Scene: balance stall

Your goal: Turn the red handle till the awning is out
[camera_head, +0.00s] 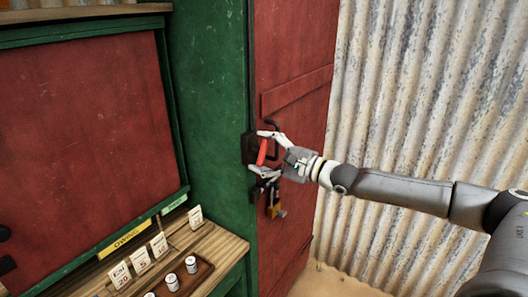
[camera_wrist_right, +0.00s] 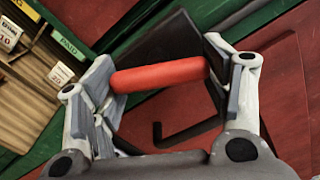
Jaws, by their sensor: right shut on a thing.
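The red handle (camera_head: 262,152) is a short red bar in front of a dark mount (camera_head: 247,148) on the edge of the green post. My right gripper (camera_head: 261,153) reaches it from the right and is shut on it, one finger above and one below. In the right wrist view the red handle (camera_wrist_right: 158,74) spans the space between the two fingers of my right gripper (camera_wrist_right: 160,72), touching both. A dark plate (camera_wrist_right: 180,55) lies behind it. I cannot make out the awning. My left gripper is not in view.
A black door pull (camera_head: 274,126) and a brass padlock (camera_head: 273,210) sit close to my right gripper on the red door (camera_head: 290,50). A wooden counter (camera_head: 228,244) with price cards and small weights is at lower left. Corrugated wall (camera_head: 420,80) stands at right.

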